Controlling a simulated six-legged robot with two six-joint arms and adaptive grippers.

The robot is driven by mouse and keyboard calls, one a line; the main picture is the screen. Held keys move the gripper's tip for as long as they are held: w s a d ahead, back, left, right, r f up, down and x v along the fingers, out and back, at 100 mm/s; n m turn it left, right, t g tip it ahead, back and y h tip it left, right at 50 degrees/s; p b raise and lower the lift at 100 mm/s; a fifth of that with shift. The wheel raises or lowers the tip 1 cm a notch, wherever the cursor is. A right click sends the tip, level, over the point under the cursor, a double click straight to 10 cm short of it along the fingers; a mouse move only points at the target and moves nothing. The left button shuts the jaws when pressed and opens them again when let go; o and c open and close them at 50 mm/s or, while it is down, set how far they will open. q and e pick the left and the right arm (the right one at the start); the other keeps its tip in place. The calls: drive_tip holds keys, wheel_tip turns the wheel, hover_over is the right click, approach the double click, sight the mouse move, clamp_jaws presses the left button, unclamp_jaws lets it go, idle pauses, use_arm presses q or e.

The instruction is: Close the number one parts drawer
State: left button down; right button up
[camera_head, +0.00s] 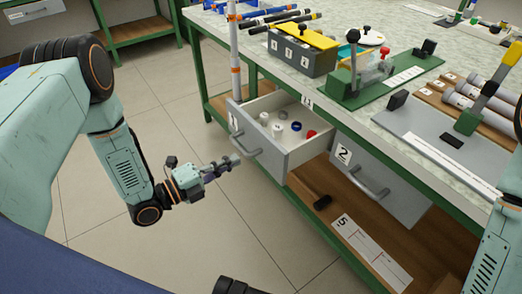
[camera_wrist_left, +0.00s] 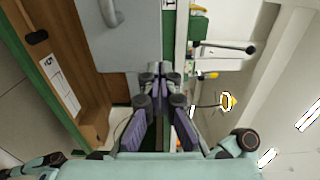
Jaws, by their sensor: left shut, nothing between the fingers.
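The number one parts drawer (camera_head: 268,148) stands pulled out of the bench in the head view. Its grey front carries a label "1" and a bar handle (camera_head: 246,146).
The number two drawer (camera_head: 375,185) beside it looks shut. A lower wooden shelf (camera_head: 320,205) holds a dark piece and a label "5". The bench top (camera_head: 345,115) carries fixtures and rods. An upright pole (camera_head: 234,60) stands by the drawer's left. Floor at left is clear.

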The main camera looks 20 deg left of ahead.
sight(270, 142)
use_arm(q)
drive_tip(key=b+x, duration=0.3)
drive_tip(key=x, duration=0.6)
drive_tip(key=shift+w+d+f, duration=0.1)
drive_tip(key=shift+w+d, duration=0.15)
drive_tip(key=shift+w, duration=0.05)
use_arm(e)
wheel_tip(270, 142, down, 4)
drive_tip(key=shift+w+a+r, duration=0.1)
drive_tip(key=shift+r, duration=0.1)
